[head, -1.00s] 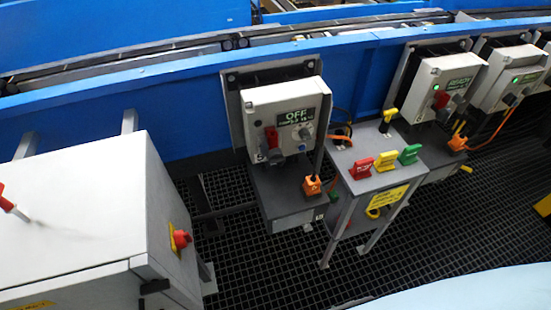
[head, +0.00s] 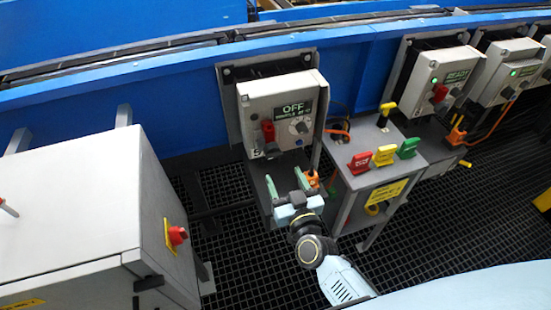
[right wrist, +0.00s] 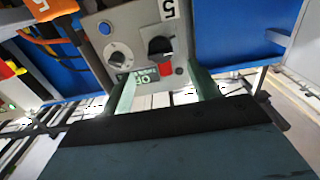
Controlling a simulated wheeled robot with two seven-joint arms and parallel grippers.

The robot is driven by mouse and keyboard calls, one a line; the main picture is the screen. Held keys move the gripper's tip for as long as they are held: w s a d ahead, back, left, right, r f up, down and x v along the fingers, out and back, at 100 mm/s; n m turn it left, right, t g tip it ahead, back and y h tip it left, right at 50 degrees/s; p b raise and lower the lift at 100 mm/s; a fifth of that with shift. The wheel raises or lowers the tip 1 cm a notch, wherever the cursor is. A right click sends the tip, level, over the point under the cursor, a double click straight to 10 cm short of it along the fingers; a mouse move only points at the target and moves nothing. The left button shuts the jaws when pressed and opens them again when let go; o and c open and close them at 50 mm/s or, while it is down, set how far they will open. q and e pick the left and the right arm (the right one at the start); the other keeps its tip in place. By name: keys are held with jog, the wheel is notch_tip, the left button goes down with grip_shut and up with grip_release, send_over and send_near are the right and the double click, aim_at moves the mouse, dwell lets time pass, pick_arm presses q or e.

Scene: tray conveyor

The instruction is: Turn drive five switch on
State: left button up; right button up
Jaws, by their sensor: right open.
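The drive five box (head: 275,90) is a light grey control box on the blue conveyor side, with a "5" label. Its green display (head: 293,110) reads OFF. Its switch (head: 268,131) has a red handle that points upward, left of a grey dial (head: 300,126). My right gripper (head: 286,183) is open and empty, below and in front of the box, apart from the switch. In the right wrist view the box appears upside down, and the switch knob (right wrist: 160,47) looks dark, beyond the green fingers (right wrist: 165,95). My left gripper is out of view.
A small grey stand (head: 366,178) with red, yellow and green tags is right of the gripper. An orange connector (head: 312,179) sits close beside the right finger. A large grey cabinet (head: 75,200) with a red knob stands at left. More drive boxes (head: 440,73) are at right.

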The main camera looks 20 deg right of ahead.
aim_at(270, 148)
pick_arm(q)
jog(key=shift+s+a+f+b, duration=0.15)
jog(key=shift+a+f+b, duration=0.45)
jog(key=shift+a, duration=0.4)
pick_arm(e)
jog(key=w, duration=0.8)
jog(key=shift+a, duration=0.15)
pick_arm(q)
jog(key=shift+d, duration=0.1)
pick_arm(e)
jog(key=shift+s, duration=0.1)
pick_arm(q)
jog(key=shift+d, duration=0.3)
pick_arm(e)
jog(key=c, duration=1)
